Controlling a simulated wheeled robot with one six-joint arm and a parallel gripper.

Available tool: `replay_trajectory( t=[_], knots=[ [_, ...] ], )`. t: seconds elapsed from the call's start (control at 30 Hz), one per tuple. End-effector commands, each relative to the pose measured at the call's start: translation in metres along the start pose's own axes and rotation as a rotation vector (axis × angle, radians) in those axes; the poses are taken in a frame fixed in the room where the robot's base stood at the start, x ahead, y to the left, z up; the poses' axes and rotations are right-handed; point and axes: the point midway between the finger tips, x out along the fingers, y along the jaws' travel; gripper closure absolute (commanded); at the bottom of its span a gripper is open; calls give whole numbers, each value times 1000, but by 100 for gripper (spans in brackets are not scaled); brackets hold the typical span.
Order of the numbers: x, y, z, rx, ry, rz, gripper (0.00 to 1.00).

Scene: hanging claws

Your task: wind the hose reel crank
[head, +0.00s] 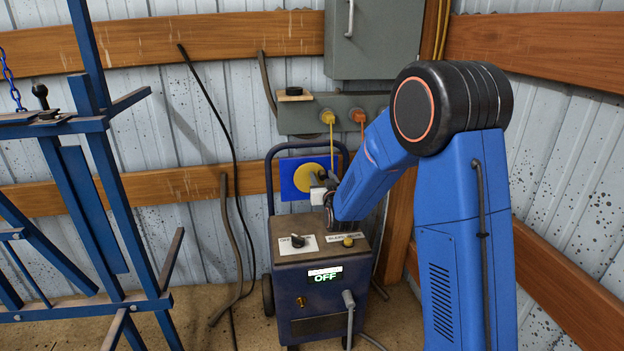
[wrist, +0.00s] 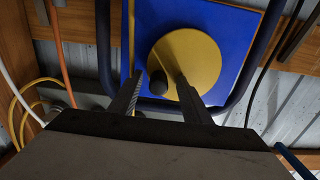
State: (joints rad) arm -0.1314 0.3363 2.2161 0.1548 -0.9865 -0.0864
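The hose reel shows as a yellow disc (head: 306,178) on a blue square panel (head: 288,188), behind the dark cart's handle frame. In the wrist view, the yellow disc (wrist: 198,52) faces me, with a dark round crank knob (wrist: 158,83) near its lower left edge. My gripper (wrist: 160,78) is open, with one finger on each side of the knob and visible gaps. Whether either finger touches the knob is not clear. In the head view my gripper (head: 318,180) is in front of the disc and partly hides it. My wrist hides the crank there.
A dark cart (head: 320,270) with an OFF display, a knob and a button stands below my arm. A grey outlet box (head: 300,117) with yellow and orange plugs is above. Blue metal racks (head: 105,180) stand at left. Loose cables hang beside the cart.

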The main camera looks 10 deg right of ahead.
Motion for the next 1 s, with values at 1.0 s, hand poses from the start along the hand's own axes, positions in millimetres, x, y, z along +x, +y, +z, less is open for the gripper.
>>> replay_trajectory(
  t=[1.0],
  knots=[
    [2, -11, -15, -421, 1, 3, 100]
  ],
)
